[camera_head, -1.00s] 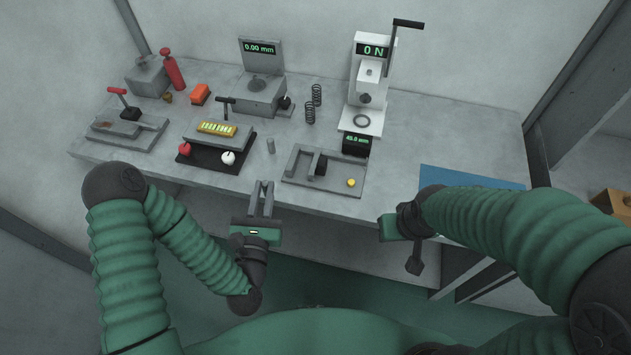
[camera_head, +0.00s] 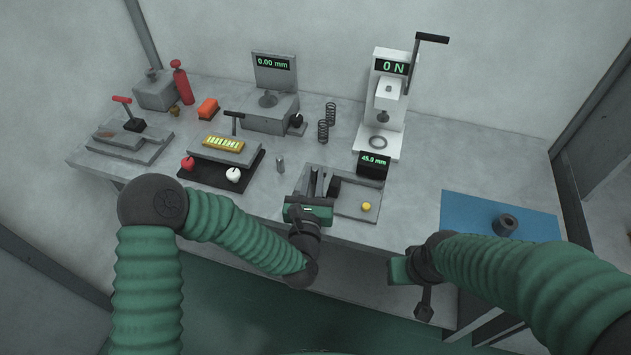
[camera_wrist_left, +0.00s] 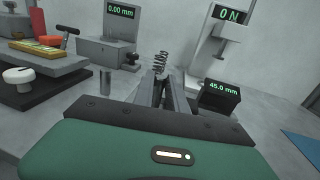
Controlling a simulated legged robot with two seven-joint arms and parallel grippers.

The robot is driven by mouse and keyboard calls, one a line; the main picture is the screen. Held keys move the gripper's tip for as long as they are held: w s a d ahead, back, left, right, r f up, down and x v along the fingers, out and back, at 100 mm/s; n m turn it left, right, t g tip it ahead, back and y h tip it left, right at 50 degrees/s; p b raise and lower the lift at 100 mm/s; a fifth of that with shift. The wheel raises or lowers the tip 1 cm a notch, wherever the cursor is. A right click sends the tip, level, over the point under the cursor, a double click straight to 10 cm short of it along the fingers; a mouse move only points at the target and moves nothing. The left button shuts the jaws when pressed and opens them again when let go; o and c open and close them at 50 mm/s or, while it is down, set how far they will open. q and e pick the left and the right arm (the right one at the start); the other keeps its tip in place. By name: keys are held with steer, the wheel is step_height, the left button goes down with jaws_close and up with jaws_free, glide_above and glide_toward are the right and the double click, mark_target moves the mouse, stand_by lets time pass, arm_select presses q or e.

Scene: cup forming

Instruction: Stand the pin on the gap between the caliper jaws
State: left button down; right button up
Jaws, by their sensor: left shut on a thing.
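The pin (camera_head: 280,165) is a small grey cylinder standing upright on the bench, left of the caliper (camera_head: 358,209). It also shows in the left wrist view (camera_wrist_left: 106,81). The caliper is a low grey frame with a dark jaw block (camera_head: 335,188) and a display (camera_head: 373,161) reading 45.0 mm. My left gripper (camera_head: 319,180) is at the caliper's left part, fingers close together beside the dark block. It is shut on what looks like a caliper part; the contact is mostly hidden. My right gripper (camera_head: 424,303) hangs empty-looking off the bench front; its opening is unclear.
Two springs (camera_head: 323,131) stand behind. A white force press (camera_head: 385,110) stands behind the caliper. A black plate (camera_head: 205,180) with red and white knobs lies left. A blue mat (camera_head: 460,215) holds a dark ring (camera_head: 506,225).

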arm_select(q)
steer(key=shift+a+f, duration=0.3)
steer(key=shift+f, duration=0.5)
steer(key=shift+a, duration=0.2)
steer(key=shift+d+f, duration=0.25)
steer(key=shift+d, duration=0.35)
steer(key=c, duration=1.6)
jaws_free()
steer(key=shift+d, duration=0.2)
steer(key=shift+a+r, duration=0.15)
steer(key=shift+a, duration=0.2)
steer(key=shift+s+a+r, duration=0.1)
steer(key=shift+a, duration=0.05)
steer(key=shift+s+a, duration=0.25)
steer(key=shift+s, duration=1.7)
steer(key=shift+s+a, duration=0.2)
steer(key=shift+s, duration=1.75)
steer(key=shift+s+a, duration=0.25)
steer(key=shift+s, duration=1.7)
